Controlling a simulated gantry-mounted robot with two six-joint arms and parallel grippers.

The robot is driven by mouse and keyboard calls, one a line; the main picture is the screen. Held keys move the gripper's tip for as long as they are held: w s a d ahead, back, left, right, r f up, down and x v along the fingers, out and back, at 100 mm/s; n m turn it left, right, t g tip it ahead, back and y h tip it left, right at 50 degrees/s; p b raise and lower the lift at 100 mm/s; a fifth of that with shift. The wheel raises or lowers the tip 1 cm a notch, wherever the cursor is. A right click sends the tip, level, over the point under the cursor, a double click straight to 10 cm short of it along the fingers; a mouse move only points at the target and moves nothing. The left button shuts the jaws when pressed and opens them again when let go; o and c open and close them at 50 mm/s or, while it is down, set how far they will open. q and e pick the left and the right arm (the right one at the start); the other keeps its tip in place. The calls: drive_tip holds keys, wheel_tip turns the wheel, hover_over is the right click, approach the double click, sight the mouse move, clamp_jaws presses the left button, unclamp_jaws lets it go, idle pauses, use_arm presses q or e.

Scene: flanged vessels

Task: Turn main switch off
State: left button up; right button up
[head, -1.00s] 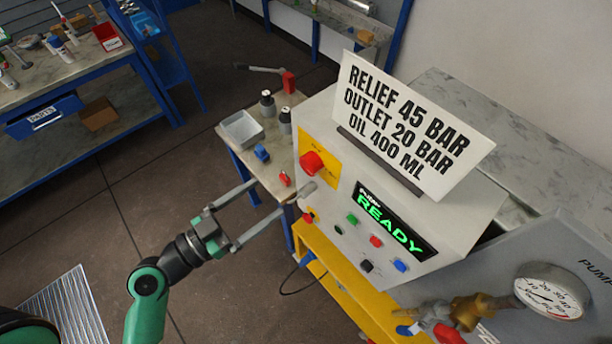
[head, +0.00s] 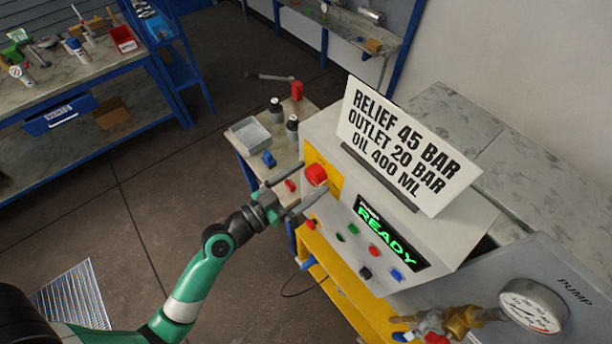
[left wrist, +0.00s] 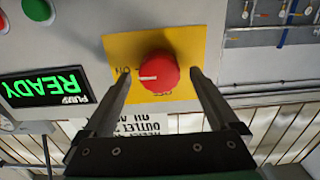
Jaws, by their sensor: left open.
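The main switch is a red round knob (head: 316,175) on a yellow plate (head: 333,183) at the left of the grey control panel's front. It also shows in the left wrist view (left wrist: 158,73), with a white mark on its face pointing toward the side lettered ON. My left gripper (head: 311,181) is open, its two fingers spread to either side of the knob. In the left wrist view the fingers (left wrist: 158,78) flank the knob, with gaps visible; I cannot tell the exact depth. My right gripper is not in view.
The panel has a green READY display (head: 388,233), several coloured buttons and a sign (head: 408,147) on top. A small bench (head: 257,183) with bottles and a tray (head: 250,134) stands behind the gripper. A pressure gauge (head: 533,305) is at lower right.

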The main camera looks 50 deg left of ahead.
use_arm(q)
drive_tip(key=shift+c, duration=0.3)
drive_tip(key=c, duration=1.3)
drive_tip(key=shift+n, duration=0.3)
drive_tip(key=n, duration=0.3)
drive_tip(key=shift+n, duration=0.3)
drive_tip(key=n+p, duration=0.1)
drive_tip(key=n, duration=0.3)
drive_tip(key=shift+a, duration=0.1)
drive_tip(key=n+p, duration=0.1)
drive_tip(key=n, duration=0.4)
drive_tip(key=shift+n+p, duration=0.35)
drive_tip(key=shift+n, duration=0.05)
drive_tip(key=shift+f+n+p, duration=0.1)
drive_tip(key=shift+n+p, duration=0.4)
drive_tip(key=shift+n, duration=1.5)
